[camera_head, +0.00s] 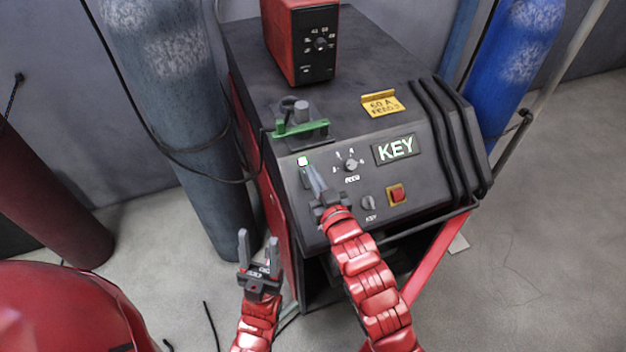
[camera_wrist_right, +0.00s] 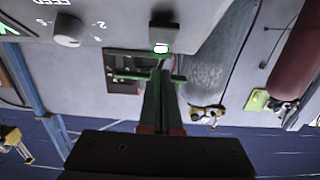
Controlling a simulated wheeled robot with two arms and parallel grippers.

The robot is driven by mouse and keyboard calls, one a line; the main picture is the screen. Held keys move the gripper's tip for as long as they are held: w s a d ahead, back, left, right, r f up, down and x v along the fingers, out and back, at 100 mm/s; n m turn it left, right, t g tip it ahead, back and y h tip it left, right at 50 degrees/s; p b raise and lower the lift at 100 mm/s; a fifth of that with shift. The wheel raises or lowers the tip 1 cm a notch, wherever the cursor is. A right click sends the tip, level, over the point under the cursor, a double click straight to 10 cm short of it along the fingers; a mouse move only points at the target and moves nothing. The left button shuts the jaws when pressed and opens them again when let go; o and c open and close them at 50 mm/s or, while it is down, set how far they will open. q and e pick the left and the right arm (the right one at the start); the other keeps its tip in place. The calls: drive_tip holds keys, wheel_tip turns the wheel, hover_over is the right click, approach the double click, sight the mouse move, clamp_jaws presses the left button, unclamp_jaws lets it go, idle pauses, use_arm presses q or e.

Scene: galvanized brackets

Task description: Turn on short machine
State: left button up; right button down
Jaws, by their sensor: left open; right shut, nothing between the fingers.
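A dark grey machine (camera_head: 340,130) with a sloped front panel stands in the middle of the head view. Its panel has a white-green lit switch (camera_head: 303,161), a selector knob (camera_head: 351,165), a lit KEY display (camera_head: 396,148), a key knob (camera_head: 368,203) and a red button (camera_head: 397,194). My right gripper (camera_head: 314,176) is shut and empty, its tips just below the lit switch. In the right wrist view the shut fingers (camera_wrist_right: 163,75) point toward the lit switch (camera_wrist_right: 160,47); contact cannot be told. My left gripper (camera_head: 258,248) is open and empty, left of the machine's front.
A small red box with a dial (camera_head: 303,40) sits on the machine. A green bracket (camera_head: 300,129) and a yellow tag (camera_head: 382,104) are on its top. Gas cylinders stand left (camera_head: 175,100) and right (camera_head: 515,60). A handle bar runs along the panel's lower right.

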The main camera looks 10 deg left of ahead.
drive_tip(key=s+d+r+p, duration=0.2)
drive_tip(key=s+d, duration=0.3)
drive_tip(key=s, duration=0.3)
drive_tip(key=shift+s+d+r+p, duration=0.2)
drive_tip(key=shift+d+r+p, duration=0.15)
drive_tip(key=shift+r, duration=0.25)
drive_tip(key=shift+s, duration=0.1)
